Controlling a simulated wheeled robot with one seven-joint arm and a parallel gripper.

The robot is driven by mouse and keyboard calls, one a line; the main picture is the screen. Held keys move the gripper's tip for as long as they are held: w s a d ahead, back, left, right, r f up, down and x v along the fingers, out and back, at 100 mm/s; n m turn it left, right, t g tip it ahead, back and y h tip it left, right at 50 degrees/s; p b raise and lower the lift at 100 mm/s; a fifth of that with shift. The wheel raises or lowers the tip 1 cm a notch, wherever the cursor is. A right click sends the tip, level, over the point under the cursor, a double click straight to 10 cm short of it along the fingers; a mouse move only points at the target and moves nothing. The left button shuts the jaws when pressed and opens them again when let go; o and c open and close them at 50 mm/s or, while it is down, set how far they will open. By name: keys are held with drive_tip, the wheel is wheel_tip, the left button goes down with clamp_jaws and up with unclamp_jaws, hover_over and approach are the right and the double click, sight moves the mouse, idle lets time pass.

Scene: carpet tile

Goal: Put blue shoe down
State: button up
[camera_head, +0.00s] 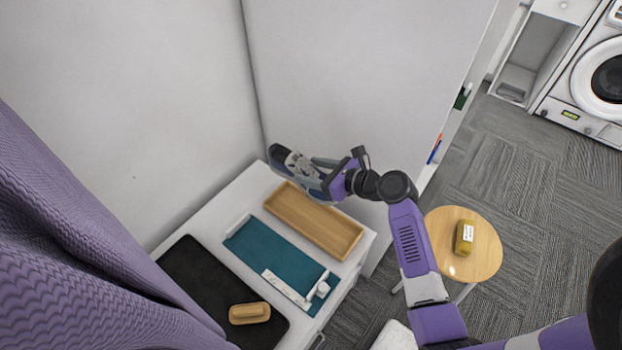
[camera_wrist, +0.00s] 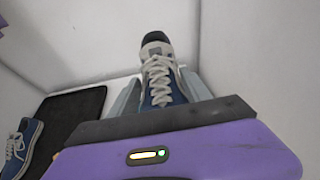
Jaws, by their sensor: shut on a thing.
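The blue shoe (camera_head: 290,162), with white laces and a dark toe, is held in my gripper (camera_head: 316,174) near the wall corner, over the far end of the white cabinet top. Whether its sole touches the surface cannot be told. In the wrist view, the held shoe (camera_wrist: 158,72) points away from me, between the two grey fingers. A second blue shoe (camera_wrist: 18,146) with white laces lies at the left of the wrist view, beside a black mat (camera_wrist: 72,118); I cannot make it out in the head view.
The white cabinet top holds an empty wooden tray (camera_head: 334,240), a teal mat (camera_head: 262,250) with small white items, and the black mat (camera_head: 200,277) with a wooden brush-like object (camera_head: 250,313). A round side table (camera_head: 484,262) with a yellow item stands right. Walls close off the back.

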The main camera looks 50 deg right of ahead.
drive_tip(key=shift+r, duration=0.65)
drive_tip(key=shift+w+d+r+h, duration=0.2)
drive_tip(key=shift+d+r+h, duration=0.1)
drive_tip(key=shift+d, duration=0.25)
drive_tip(key=shift+w+m, duration=0.15)
drive_tip(key=shift+m, duration=0.15)
drive_tip(key=s+a+f, duration=0.2)
drive_tip(key=a+f, duration=0.1)
drive_tip(key=a, duration=0.9)
drive_tip(key=s+a+f, duration=0.2)
drive_tip(key=a+f, duration=0.2)
drive_tip(key=a, duration=0.8)
drive_tip(key=shift+s+f, duration=0.15)
drive_tip(key=shift+f, duration=0.15)
drive_tip(key=shift+d, duration=0.1)
